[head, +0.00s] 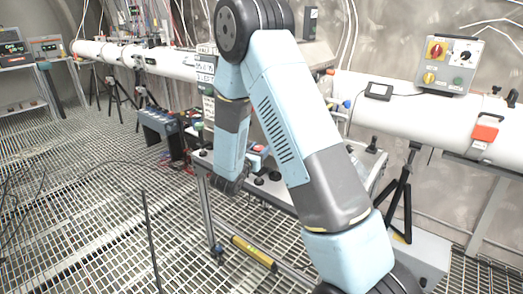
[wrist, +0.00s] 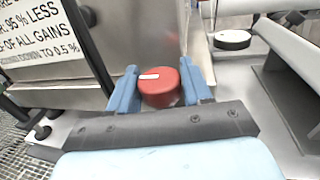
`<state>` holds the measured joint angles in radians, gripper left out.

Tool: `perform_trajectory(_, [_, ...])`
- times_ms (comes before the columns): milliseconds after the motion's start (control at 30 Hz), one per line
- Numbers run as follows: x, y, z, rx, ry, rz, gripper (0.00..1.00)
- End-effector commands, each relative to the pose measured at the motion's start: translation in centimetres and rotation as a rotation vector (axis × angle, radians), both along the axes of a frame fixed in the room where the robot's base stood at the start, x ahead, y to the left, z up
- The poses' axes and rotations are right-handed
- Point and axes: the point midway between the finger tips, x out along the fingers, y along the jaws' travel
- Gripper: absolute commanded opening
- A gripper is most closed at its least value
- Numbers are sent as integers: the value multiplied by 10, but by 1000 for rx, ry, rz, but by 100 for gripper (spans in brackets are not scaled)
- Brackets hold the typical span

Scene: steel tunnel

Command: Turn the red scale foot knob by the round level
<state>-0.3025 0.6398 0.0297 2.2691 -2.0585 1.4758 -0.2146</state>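The red knob (wrist: 160,93), with a white mark on top, stands in the middle of the wrist view. The two blue fingers of my gripper (wrist: 160,85) lie on its left and right sides. I see no clear gap between fingers and knob, so the gripper looks shut on it. The knob's lower front is hidden by the gripper's dark edge. A white-topped round disc with a dark rim (wrist: 232,40) sits behind to the right; it may be the round level. In the head view my arm reaches down to the bench, and the fingers there are small and partly hidden.
A metal box with a printed sign (wrist: 50,38) stands close on the left in the wrist view. A grey raised part (wrist: 290,85) is on the right. In the head view, a white pipe (head: 405,112) runs behind the bench, and a yellow bar (head: 253,252) lies low in front.

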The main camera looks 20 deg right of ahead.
Motion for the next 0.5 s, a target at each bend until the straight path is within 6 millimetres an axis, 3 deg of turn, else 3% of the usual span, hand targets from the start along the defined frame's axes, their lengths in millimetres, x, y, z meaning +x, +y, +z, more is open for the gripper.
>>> perform_trajectory(267, [1,1,0,1,-1,3,18])
perform_trajectory(300, [1,-9,0,0,0,2,18])
perform_trajectory(500, [1,-2,0,0,-1,-24,18])
